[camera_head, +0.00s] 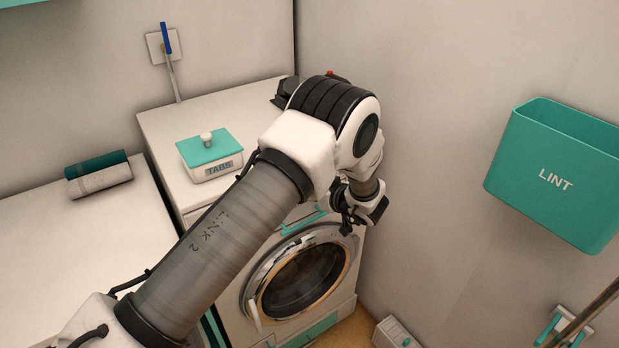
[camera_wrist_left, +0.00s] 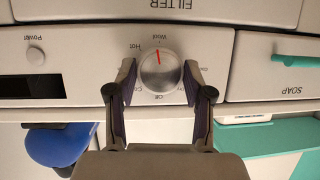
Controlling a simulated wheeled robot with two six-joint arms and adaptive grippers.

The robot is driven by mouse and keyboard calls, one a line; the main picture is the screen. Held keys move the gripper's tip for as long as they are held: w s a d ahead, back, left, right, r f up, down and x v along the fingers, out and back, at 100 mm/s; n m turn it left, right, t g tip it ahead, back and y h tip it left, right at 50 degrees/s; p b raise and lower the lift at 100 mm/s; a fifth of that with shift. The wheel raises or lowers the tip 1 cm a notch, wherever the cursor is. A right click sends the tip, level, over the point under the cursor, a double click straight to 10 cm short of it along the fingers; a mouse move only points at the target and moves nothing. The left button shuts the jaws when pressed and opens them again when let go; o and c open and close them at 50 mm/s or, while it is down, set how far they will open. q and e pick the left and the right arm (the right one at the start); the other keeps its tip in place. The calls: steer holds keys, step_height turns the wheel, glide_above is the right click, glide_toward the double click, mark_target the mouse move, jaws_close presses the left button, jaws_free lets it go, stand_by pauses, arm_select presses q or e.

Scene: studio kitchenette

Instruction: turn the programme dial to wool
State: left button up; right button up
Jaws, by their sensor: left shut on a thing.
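The programme dial (camera_wrist_left: 159,72) is a round silver knob with a red pointer, on the washing machine's white panel. The wrist view shows the panel upside down. The pointer is at the picture's top, between the printed words Hot and Wool, nearer Wool. My left gripper (camera_wrist_left: 158,82) has a finger on each side of the dial and is shut on it. In the head view the left gripper (camera_head: 358,208) is at the front of the washing machine (camera_head: 232,322), above its round door; the dial is hidden there. My right gripper is in neither view.
The Power button (camera_wrist_left: 36,56) and SOAP drawer (camera_wrist_left: 284,76) flank the dial; the FILTER panel (camera_wrist_left: 180,8) is beyond. A TABS box (camera_head: 210,155) stands on the machine. A teal LINT bin (camera_head: 555,175) hangs on the right wall, close to my arm's side.

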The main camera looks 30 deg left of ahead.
arm_select(q)
steer(key=shift+w+m+g+p, duration=0.1)
steer(key=shift+m+g+p, duration=0.4)
steer(key=shift+m, duration=0.1)
steer(key=o, duration=1.2)
steer(key=v, duration=1.2)
steer(key=shift+d+f, duration=0.1)
steer(key=shift+f, duration=0.2)
